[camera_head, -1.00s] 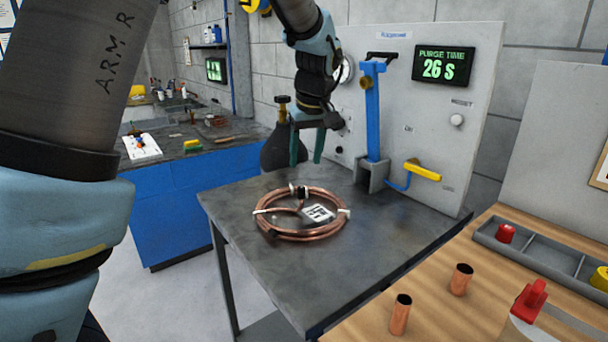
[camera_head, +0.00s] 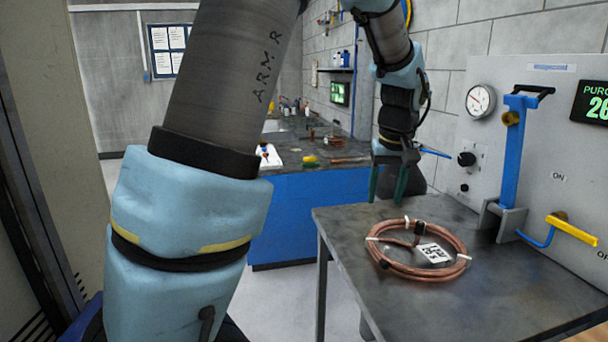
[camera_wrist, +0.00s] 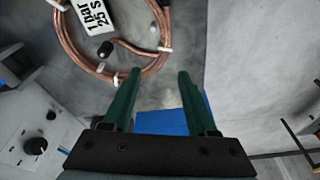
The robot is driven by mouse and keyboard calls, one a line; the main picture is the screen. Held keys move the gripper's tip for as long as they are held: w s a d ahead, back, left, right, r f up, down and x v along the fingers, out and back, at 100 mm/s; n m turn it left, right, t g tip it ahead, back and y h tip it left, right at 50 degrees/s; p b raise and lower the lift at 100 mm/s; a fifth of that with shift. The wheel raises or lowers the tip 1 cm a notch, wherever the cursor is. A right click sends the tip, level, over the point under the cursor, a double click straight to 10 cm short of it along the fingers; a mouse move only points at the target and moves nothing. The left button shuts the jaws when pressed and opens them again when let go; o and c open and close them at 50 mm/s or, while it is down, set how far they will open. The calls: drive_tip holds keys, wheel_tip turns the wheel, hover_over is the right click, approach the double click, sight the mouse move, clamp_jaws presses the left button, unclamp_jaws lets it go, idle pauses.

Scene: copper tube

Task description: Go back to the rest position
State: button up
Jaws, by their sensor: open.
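My gripper (camera_head: 388,184) hangs fingers down over the far left edge of the grey metal table (camera_head: 345,262) in the head view. Its two green fingers are apart with nothing between them, as the wrist view also shows (camera_wrist: 157,95). The copper tube coil (camera_head: 455,268) lies flat on the table in front of the gripper, with white ties and a white printed tag (camera_head: 434,253). In the wrist view the coil (camera_wrist: 152,68) lies beyond the fingertips, partly cut off by the frame, and I see no contact with it.
A grey panel (camera_head: 520,90) with a gauge (camera_head: 480,100), a blue upright clamp (camera_head: 513,150) and a yellow-handled valve (camera_head: 572,230) stands behind the table at right. A blue workbench (camera_head: 295,220) with small items is further back. Open floor lies between bench and table.

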drive_tip(key=s+a+f, duration=0.2)
drive_tip(key=s+a, duration=0.1)
drive_tip(key=a, duration=0.6)
drive_tip(key=s+a+f, duration=0.3)
drive_tip(key=a, duration=0.6)
drive_tip(key=s+a+f, duration=0.2)
drive_tip(key=s+a, duration=0.1)
drive_tip(key=a, duration=0.5)
drive_tip(key=shift+s+a+f+g, duration=0.25)
drive_tip(key=shift+s+a+g, duration=0.05)
drive_tip(key=shift+a+g, duration=0.1)
